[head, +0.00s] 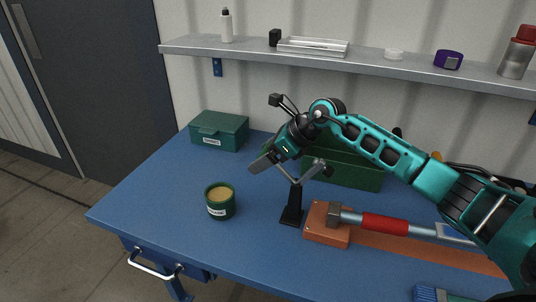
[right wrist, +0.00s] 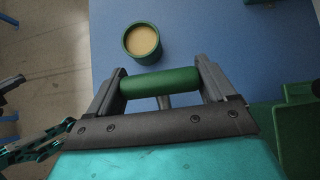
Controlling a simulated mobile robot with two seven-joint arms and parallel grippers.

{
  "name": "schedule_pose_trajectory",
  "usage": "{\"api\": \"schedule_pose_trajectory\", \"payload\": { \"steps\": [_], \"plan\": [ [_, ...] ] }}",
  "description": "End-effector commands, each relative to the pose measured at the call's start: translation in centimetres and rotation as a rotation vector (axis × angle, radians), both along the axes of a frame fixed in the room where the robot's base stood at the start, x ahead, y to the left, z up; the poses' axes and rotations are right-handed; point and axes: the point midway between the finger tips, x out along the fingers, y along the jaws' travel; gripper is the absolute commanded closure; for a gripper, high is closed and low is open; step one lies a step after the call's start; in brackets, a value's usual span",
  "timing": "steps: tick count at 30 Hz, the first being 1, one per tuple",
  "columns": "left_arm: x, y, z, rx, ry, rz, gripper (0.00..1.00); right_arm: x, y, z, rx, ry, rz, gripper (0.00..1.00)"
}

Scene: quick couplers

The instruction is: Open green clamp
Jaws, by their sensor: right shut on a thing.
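The green clamp stands on the blue table in the head view, with a black upright base (head: 292,207) and grey metal links above it. A short grey arm of it slants up to the right to a dark tip. Its green handle (right wrist: 160,83) lies crosswise between the fingers in the right wrist view. My right gripper (head: 268,160) is shut on this handle, above and to the left of the base; it also shows in the right wrist view (right wrist: 160,85). The handle is hidden by the gripper in the head view. My left gripper is not in the head view.
A green tub (head: 220,201) with tan contents stands left of the clamp. A green box (head: 219,131) and an open green bin (head: 345,168) stand behind. The table's front left is clear.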

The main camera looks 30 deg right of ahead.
Motion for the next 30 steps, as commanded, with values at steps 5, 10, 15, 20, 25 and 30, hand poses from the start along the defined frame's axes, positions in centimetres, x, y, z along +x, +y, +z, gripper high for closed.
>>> {"api": "schedule_pose_trajectory", "payload": {
  "steps": [5,10,15,20,25,30],
  "plan": [
    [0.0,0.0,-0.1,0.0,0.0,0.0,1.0,0.0,0.2,-0.3,0.002,0.003,0.001,0.71],
    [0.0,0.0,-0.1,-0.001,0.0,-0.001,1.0,0.0,0.2,-0.4,0.003,0.004,0.001,0.72],
    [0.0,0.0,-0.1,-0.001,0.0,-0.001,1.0,0.0,0.2,-0.4,0.003,0.005,0.001,0.08],
    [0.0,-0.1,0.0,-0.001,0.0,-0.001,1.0,0.0,0.1,-0.3,0.002,0.003,0.001,0.0],
    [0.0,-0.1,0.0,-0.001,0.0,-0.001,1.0,-0.1,0.0,-0.1,0.001,0.002,0.001,0.0],
    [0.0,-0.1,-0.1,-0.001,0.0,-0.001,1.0,-0.9,-0.8,1.0,-0.002,0.001,-0.001,0.0]
  ]
}}
